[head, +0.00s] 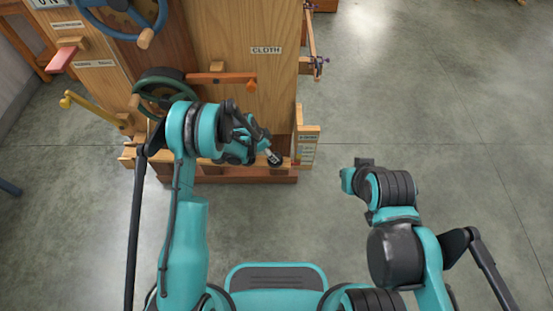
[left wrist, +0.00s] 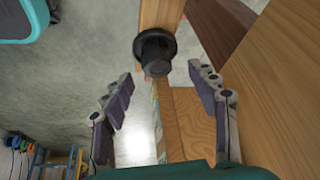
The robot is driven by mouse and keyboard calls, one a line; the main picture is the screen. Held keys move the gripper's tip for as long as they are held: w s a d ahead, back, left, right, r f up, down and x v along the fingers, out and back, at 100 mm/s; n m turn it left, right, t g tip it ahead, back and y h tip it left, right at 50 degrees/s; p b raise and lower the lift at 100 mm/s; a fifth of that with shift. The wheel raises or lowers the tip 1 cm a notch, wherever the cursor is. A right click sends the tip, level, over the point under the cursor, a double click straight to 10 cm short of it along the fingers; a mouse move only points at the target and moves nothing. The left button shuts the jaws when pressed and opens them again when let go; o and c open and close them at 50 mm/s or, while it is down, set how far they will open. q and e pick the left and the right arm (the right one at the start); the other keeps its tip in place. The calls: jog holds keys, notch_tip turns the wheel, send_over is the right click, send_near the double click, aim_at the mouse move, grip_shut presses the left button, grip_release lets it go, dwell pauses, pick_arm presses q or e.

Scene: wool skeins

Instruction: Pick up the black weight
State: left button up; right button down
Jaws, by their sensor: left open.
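The black weight (left wrist: 155,52) shows in the left wrist view as a dark round flanged piece beside a wooden post. It lies ahead of and between the fingertips of my left gripper (left wrist: 161,78), which is open and empty. I see a gap between the fingers and the weight. In the head view a small dark round piece (head: 274,158), likely the weight, sits at the ledge by my left gripper (head: 262,146). My right gripper (head: 350,178) is apart to the right over the floor, and its fingers are not clear.
A wooden cabinet (head: 237,36) with a CLOTH label stands ahead. It carries a green wheel (head: 165,92), a blue wheel (head: 120,15) and an orange-ended lever (head: 220,79) near my left arm. The floor to the right is clear.

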pick_arm(q)
jog(key=x, duration=0.1)
jog(key=b+x, duration=0.2)
jog(key=x, duration=0.1)
jog(key=shift+s+a+f, duration=0.1)
jog(key=shift+s, duration=0.2)
jog(key=shift+w+f, duration=0.1)
jog(key=shift+f, duration=0.2)
jog(key=shift+r, duration=0.1)
grip_shut()
